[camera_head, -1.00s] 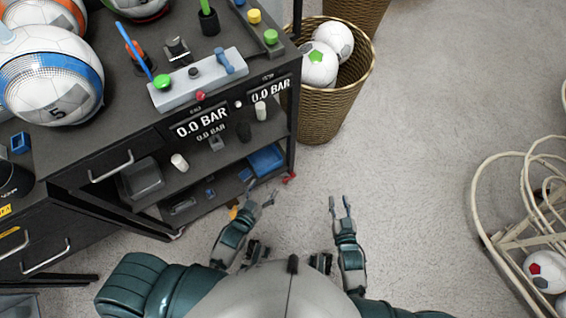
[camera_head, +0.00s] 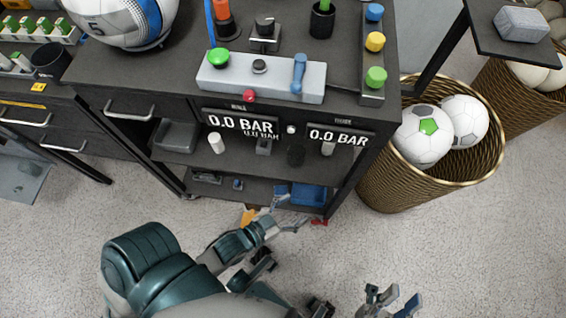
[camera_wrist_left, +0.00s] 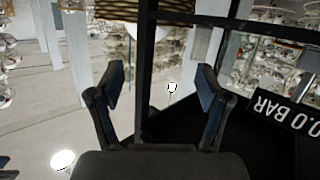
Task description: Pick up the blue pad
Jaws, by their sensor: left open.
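A small round blue pad (camera_head: 375,12) sits at the far end of a narrow grey strip (camera_head: 373,52) on the right side of the bench top. A yellow pad (camera_head: 375,41) and a green pad (camera_head: 376,77) sit nearer on the same strip. My left gripper (camera_head: 294,211) is open and empty, well below the bench top, in front of the lower shelf. Its spread fingers also show in the left wrist view (camera_wrist_left: 160,88), with nothing between them. My right gripper (camera_head: 394,296) is low at the bottom edge, fingers apart and empty.
Floor in front is clear.

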